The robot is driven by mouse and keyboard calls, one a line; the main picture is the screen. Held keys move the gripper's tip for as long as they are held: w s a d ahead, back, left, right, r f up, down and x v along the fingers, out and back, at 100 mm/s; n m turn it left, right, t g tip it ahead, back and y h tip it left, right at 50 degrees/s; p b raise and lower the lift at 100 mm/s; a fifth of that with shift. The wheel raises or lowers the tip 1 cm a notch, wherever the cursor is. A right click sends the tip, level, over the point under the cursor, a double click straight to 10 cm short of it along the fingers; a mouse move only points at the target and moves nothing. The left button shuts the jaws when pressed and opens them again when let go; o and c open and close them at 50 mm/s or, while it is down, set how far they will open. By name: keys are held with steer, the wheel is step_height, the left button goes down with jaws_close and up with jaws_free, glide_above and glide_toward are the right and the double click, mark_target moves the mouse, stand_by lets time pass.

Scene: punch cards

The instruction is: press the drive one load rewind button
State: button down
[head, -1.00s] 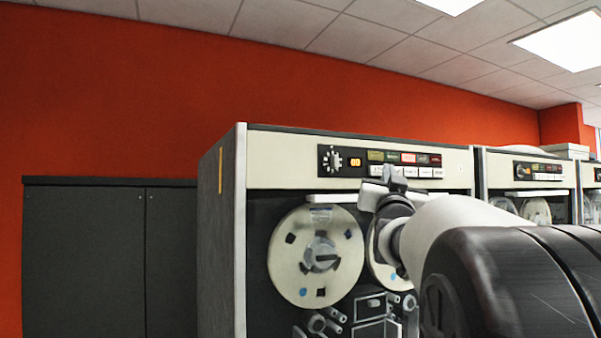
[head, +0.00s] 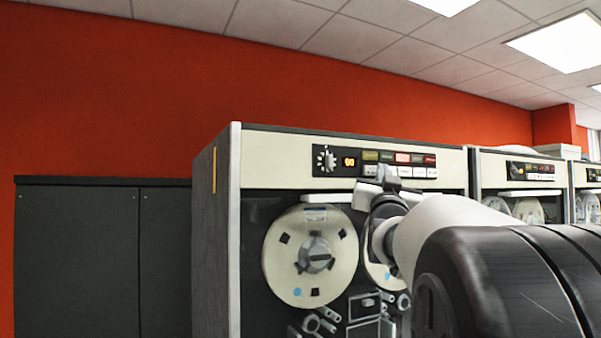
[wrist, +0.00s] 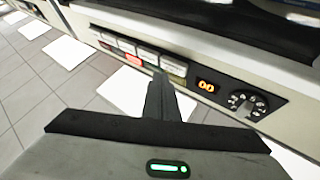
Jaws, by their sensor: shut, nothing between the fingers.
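The nearest tape drive (head: 280,158) has a black control panel (head: 330,171) along its top. The panel has a dial, a lit orange "00" display (head: 349,161), coloured indicators and a row of white buttons (head: 405,171) below them. The wrist view shows this panel upside down, with its display (wrist: 206,86) right of the fingers. My gripper (head: 381,170) is shut and empty. In the wrist view its fingertips (wrist: 160,76) overlap the button end nearest the display. I cannot tell whether they touch. The labels are too small to read, so I cannot tell which button is load rewind.
Two tape reels face out below the panel, the right one partly behind my arm. More drives (head: 525,171) stand in line to the right. A dark cabinet (head: 80,260) stands at the left against the red wall (head: 110,100). Grey tiled floor (wrist: 30,85) is clear.

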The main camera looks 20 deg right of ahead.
steer(key=shift+w, duration=0.15)
stand_by(0.6)
steer(key=shift+w, duration=0.3)
